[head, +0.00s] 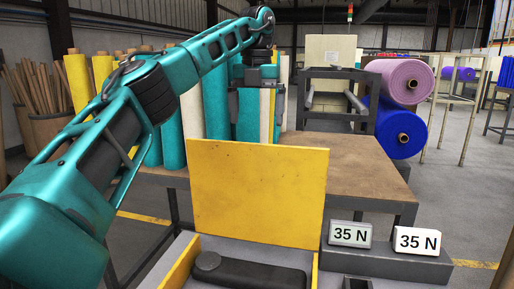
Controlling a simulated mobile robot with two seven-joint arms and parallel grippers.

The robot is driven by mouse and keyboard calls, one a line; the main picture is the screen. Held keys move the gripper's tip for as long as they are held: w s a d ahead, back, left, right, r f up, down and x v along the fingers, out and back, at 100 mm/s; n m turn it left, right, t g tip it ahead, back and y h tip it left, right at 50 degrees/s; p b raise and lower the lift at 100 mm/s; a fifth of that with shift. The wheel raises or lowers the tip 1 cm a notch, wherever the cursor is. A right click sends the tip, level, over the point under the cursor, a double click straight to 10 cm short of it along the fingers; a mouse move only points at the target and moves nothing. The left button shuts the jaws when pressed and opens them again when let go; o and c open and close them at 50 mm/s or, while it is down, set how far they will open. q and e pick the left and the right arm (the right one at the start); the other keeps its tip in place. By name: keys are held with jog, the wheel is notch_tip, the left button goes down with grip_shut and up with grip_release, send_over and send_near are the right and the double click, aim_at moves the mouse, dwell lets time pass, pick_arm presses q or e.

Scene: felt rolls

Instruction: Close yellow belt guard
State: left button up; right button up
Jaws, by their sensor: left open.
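The yellow belt guard stands open, its flat yellow lid (257,195) raised upright at the back of a low box with yellow side walls (181,266). Inside the box lies a dark belt unit with a round end (207,262). My left gripper (256,112) points down with its fingers apart and nothing seen between them. In the picture it is above the lid's top edge, apart from the lid; it appears to be farther back. My right gripper is not in view.
A brown-topped table (365,170) lies behind the lid. Two blocks marked 35 N (350,234) (417,241) sit on a grey ledge at the right. Teal and cream felt rolls (192,115) stand behind my left arm. A rack holds pink (395,80) and blue rolls (385,128).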

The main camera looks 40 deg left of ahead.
aim_at(257, 147)
pick_arm(q)
notch_tip(257, 147, down, 9)
jog(key=shift+r, duration=0.2)
jog(key=shift+c, duration=0.4)
jog(key=c, duration=1.4)
jog(key=shift+c, duration=0.2)
